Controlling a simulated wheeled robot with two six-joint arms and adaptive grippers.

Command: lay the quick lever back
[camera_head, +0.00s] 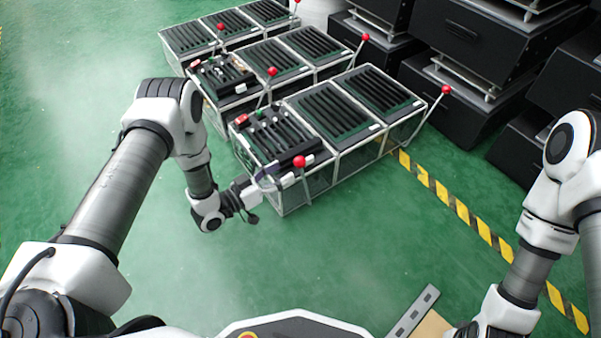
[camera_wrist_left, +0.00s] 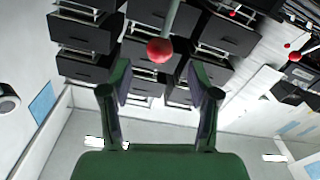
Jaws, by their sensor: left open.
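The lever nearest my left gripper has a red ball knob (camera_head: 299,161) on a thin metal rod, at the front corner of the nearest fixture row. The same red knob (camera_wrist_left: 160,50) shows in the left wrist view, its grey rod running to the top edge. My left gripper (camera_head: 292,173) is open beside this lever. In the left wrist view the knob appears between and beyond the two open fingertips (camera_wrist_left: 161,82), and no grip on it shows. No label tells which lever is the quick one. My right gripper is out of view.
Fixture rows with slatted black tops (camera_head: 325,110) carry several other red-knobbed levers, such as one at the right end (camera_head: 446,89). Black drawer units (camera_head: 470,45) stand behind. Yellow-black floor tape (camera_head: 440,190) runs at the right. Green floor in front is clear.

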